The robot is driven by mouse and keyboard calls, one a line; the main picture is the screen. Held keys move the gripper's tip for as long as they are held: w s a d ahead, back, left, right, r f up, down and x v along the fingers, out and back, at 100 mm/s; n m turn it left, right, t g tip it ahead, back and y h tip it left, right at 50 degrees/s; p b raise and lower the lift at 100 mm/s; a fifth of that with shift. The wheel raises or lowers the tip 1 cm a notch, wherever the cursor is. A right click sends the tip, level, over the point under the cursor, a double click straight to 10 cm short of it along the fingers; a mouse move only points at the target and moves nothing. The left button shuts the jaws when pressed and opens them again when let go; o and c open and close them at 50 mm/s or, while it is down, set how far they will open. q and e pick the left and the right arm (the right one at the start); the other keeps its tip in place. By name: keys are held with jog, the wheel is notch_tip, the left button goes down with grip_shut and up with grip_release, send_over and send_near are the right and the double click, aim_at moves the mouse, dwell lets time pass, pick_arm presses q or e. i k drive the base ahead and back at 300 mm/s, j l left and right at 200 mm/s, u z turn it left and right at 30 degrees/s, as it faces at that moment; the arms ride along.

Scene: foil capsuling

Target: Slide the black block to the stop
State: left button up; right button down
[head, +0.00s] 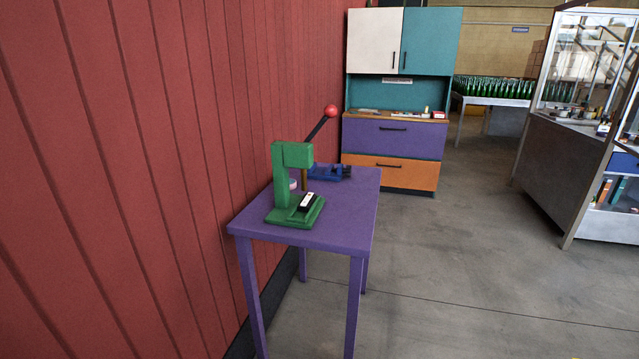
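A small black block (307,204) with a pale top sits on the base of a green hand press (281,187). The press stands on the near part of a purple table (285,236). Its black lever rises to a red ball knob (331,111). The stop cannot be made out at this size. A blue fixture (324,172) with dark parts at its right end lies on the table behind the press. Neither of my grippers is in view.
A red panelled wall (130,180) runs along the table's left side. A cabinet with purple and orange drawers (390,150) stands behind it. A metal-framed glass case (580,120) is at the right. The grey floor (450,270) right of the table is clear.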

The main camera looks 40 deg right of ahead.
aim_at(309, 200)
jog(key=l+u, duration=0.1)
jog(key=u, duration=0.25)
jog(key=l+u, duration=0.15)
jog(key=u, duration=0.15)
jog(key=k+l+u, duration=0.2)
jog(key=l, duration=0.35)
jog(key=k+l+u, duration=0.2)
jog(key=l, duration=0.35)
jog(key=k+l+u, duration=0.2)
jog(key=l, duration=0.3)
jog(key=k+l+u, duration=0.2)
jog(key=l, duration=0.3)
jog(key=k+l+u, duration=0.2)
jog(key=k+l, duration=1.15)
jog(key=l, duration=0.25)
